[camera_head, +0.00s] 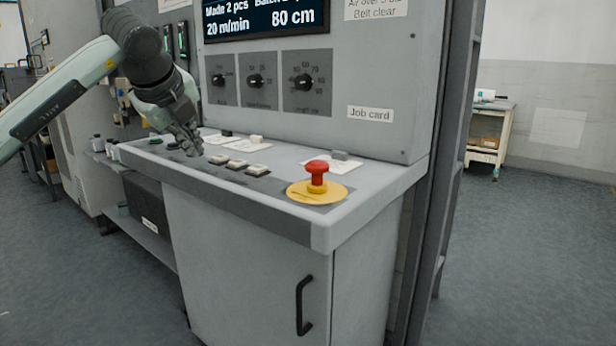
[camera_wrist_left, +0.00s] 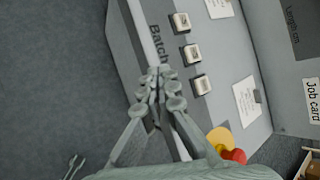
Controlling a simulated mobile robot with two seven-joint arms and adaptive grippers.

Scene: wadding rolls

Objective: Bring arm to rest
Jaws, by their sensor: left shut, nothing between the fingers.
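My left arm comes in from the left in the head view, with its gripper (camera_head: 190,146) over the left part of the console's grey ledge (camera_head: 375,190). The fingers are shut with nothing between them. In the left wrist view the shut fingertips (camera_wrist_left: 157,75) lie over the ledge's front edge, beside a row of pale push buttons (camera_wrist_left: 192,53). Whether the fingertips touch the ledge cannot be told. My right gripper is not in view.
A red emergency stop (camera_head: 317,172) on a yellow disc stands near the ledge's right corner. Three knobs (camera_head: 255,81) and a display (camera_head: 265,18) are on the upright panel. A cabinet with a black handle (camera_head: 304,305) is below. Open floor (camera_head: 520,260) lies at right.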

